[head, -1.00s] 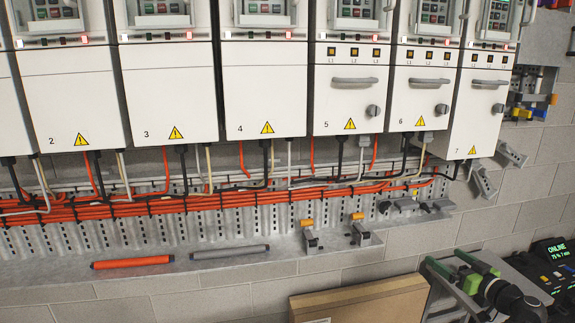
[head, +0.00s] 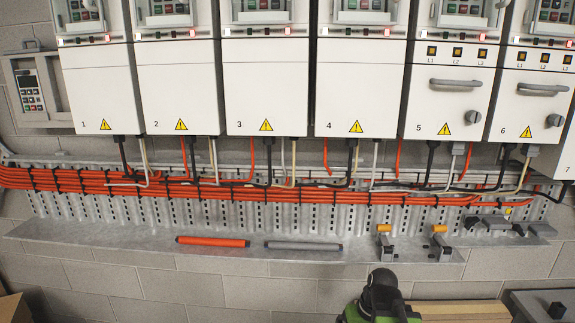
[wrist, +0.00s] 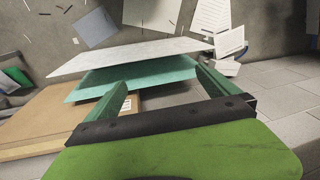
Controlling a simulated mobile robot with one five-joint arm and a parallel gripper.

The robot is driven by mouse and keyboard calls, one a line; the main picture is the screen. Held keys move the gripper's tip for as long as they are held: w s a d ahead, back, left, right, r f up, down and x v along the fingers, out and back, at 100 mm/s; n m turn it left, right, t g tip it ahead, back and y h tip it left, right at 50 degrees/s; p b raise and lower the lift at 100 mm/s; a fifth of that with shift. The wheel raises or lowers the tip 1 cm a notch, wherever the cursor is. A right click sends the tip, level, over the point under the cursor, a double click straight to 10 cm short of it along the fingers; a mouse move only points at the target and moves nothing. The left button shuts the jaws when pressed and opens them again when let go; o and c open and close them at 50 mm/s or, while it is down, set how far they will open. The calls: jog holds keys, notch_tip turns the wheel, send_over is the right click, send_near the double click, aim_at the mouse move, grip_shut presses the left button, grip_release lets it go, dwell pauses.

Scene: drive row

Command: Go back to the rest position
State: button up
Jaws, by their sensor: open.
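My gripper (wrist: 160,80) shows in the wrist view as two green fingers set wide apart on a black bar. It is open, with nothing held between the fingers. Beyond the fingers are a teal panel and a pale grey slab, with no clear contact. In the head view a green and black part of my arm shows at the bottom edge, right of centre; the fingers cannot be made out there. The row of white drive cabinets (head: 265,90), numbered 1 to 7, stands above it along the wall.
An orange rod (head: 212,241) and a grey rod (head: 303,245) lie on the metal ledge (head: 120,238) below orange cables. Two small clamps with orange tops stand to their right. A cardboard box (wrist: 40,115) is left of my gripper; grey floor (wrist: 280,85) is clear at right.

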notch_tip(320, 180, up, 16)
jog(key=s+a+g+h+p, duration=0.1)
jog(key=a+h+p, duration=0.1)
jog(key=p, duration=1.4)
jog(key=shift+s+a+f, duration=0.2)
jog(key=shift+s+a, duration=0.2)
jog(key=shift+d, duration=0.1)
dwell(0.5)
